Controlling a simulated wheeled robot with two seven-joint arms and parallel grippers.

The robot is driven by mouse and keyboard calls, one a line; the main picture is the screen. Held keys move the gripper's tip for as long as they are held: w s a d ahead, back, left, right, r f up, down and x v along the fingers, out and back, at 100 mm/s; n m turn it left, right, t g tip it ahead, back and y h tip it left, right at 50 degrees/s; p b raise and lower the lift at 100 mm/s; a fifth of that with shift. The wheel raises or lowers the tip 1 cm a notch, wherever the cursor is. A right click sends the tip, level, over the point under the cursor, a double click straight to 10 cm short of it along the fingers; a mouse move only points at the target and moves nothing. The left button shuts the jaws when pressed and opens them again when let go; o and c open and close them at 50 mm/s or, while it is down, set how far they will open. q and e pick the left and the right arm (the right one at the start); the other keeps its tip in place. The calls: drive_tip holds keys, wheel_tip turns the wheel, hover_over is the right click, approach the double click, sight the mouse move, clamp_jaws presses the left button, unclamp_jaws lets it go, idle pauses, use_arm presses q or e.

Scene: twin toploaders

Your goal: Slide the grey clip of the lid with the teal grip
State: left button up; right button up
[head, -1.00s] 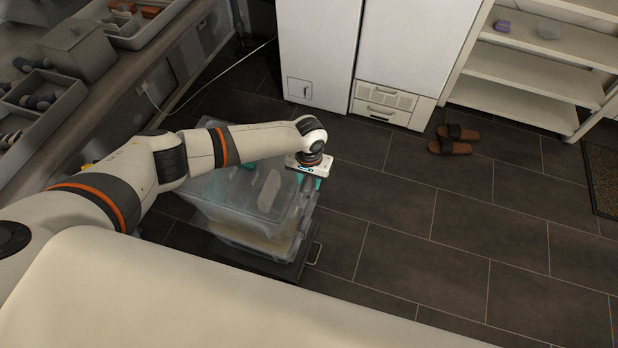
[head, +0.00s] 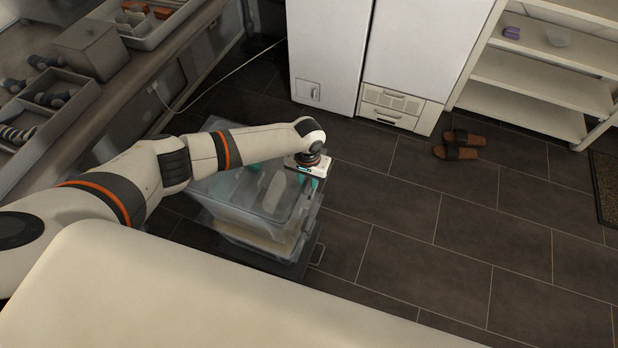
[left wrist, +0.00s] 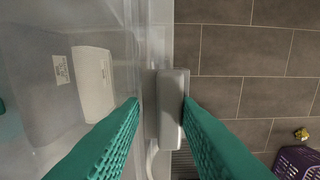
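A clear plastic bin (head: 262,238) with a see-through lid stands on the floor below my left arm. Teal patches show through or on its top, but I cannot tell which one is the lid's grip. In the left wrist view a grey clip (left wrist: 172,108) sits at the bin's edge (left wrist: 133,40). My left gripper (head: 308,182) is over the bin's right side. In the left wrist view its teal fingers (left wrist: 162,106) are apart, with the clip between them. The right finger is close against the clip; contact is unclear. My right gripper is out of view.
A dark base with a metal handle (head: 317,254) is under the bin. Tall white cabinets (head: 330,50) stand behind, with sandals (head: 458,145) and white shelves (head: 530,85) to the right. A purple basket (left wrist: 296,162) and a small yellow object (left wrist: 301,134) lie on the tiled floor.

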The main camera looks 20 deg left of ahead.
sight(308, 182)
use_arm(q)
drive_tip(key=shift+o, duration=0.6)
drive_tip(key=shift+r, duration=0.45)
wheel_tip(308, 182, up, 11)
drive_tip(key=shift+p, duration=0.4)
